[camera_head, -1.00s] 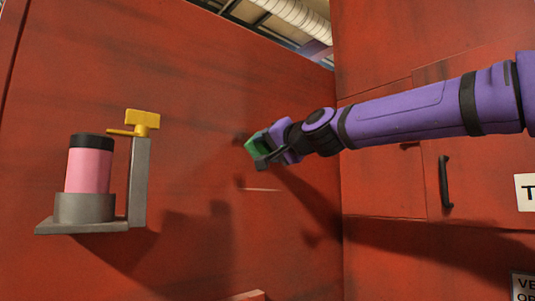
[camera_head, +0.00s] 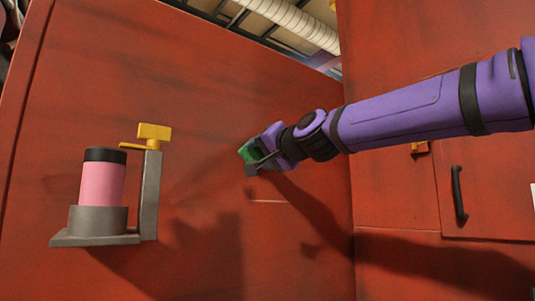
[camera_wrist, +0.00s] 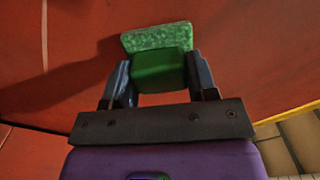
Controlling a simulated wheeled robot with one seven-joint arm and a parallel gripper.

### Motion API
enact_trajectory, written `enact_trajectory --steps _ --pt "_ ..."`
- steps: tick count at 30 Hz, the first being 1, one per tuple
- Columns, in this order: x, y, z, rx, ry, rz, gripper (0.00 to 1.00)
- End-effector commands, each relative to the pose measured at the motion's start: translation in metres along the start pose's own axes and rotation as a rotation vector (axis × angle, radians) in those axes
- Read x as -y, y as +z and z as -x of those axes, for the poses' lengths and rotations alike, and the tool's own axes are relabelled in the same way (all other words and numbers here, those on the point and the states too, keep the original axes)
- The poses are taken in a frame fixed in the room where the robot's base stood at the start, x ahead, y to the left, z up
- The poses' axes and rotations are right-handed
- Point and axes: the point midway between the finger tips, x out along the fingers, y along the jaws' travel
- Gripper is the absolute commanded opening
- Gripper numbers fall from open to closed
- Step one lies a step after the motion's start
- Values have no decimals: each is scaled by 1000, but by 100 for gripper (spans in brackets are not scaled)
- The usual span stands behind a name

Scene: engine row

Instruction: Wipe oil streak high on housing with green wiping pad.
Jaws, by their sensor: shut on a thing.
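My gripper (camera_head: 257,159) is at the end of my purple arm, high in front of the red housing (camera_head: 200,100). It is shut on the green wiping pad (camera_head: 246,153). In the wrist view the green wiping pad (camera_wrist: 160,62) sits between the two dark fingers of my gripper (camera_wrist: 160,75), its speckled face toward the red surface. I cannot tell whether the pad touches the housing. Dark smudges run across the housing, but I cannot single out the oil streak; it may be hidden behind the pad and gripper.
A grey bracket (camera_head: 152,195) on the left holds a pink canister (camera_head: 102,183) with a black top and a yellow lever (camera_head: 153,132). On the right a red cabinet has a black handle (camera_head: 459,195). A pale line (camera_head: 267,201) marks the housing below my gripper.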

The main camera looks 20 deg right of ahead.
Motion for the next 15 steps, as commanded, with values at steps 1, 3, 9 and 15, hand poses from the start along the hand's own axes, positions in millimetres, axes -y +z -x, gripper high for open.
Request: enact_trajectory --steps 1,3,9,15 --pt "2 4 -1 2 1 2 30" --pt "6 8 -1 2 2 2 30" --pt "17 19 0 2 1 2 30" --pt "23 25 1 3 1 1 30"
